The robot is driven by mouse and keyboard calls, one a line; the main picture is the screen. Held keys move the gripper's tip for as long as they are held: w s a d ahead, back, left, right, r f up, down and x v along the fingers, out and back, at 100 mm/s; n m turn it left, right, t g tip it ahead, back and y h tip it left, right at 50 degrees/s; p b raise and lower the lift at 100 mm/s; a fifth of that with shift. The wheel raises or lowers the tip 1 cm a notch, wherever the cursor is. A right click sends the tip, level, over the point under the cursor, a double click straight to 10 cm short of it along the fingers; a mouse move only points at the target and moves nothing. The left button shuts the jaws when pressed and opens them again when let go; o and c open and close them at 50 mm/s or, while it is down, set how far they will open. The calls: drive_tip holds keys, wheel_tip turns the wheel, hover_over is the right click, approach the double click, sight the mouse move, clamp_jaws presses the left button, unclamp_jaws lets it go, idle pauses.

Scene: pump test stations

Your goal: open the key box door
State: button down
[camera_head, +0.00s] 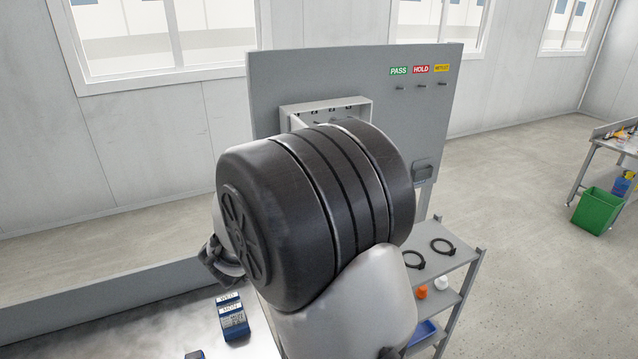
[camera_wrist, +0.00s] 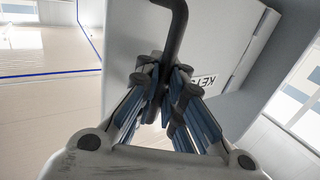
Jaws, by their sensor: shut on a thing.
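The light grey key box (camera_head: 362,104) is mounted on the grey board. Small dark hooks show along its inside, so its door stands at least partly open. My arm hides most of the box's lower part and the door in the head view. In the wrist view the pale door (camera_wrist: 215,35) carries a label reading "KEY", its end cut off. A dark bent handle (camera_wrist: 178,25) stands out from it. My gripper (camera_wrist: 166,82) is shut on this handle, with the fingers around its lower part.
The grey board (camera_head: 440,140) bears PASS, HOLD and a yellow label above small hooks. A shelf cart (camera_head: 455,258) with black rings stands right of my arm. Blue boxes (camera_head: 232,318) lie on the bench at the lower left. Open floor lies to the right.

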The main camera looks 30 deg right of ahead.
drive_tip(key=shift+s+f, duration=0.1)
drive_tip(key=c, duration=1.9)
unclamp_jaws()
drive_tip(key=shift+s+a, duration=0.1)
drive_tip(key=shift+s, duration=0.1)
drive_tip(key=shift+o, duration=1)
drive_tip(key=shift+w, duration=0.15)
drive_tip(key=v, duration=1.2)
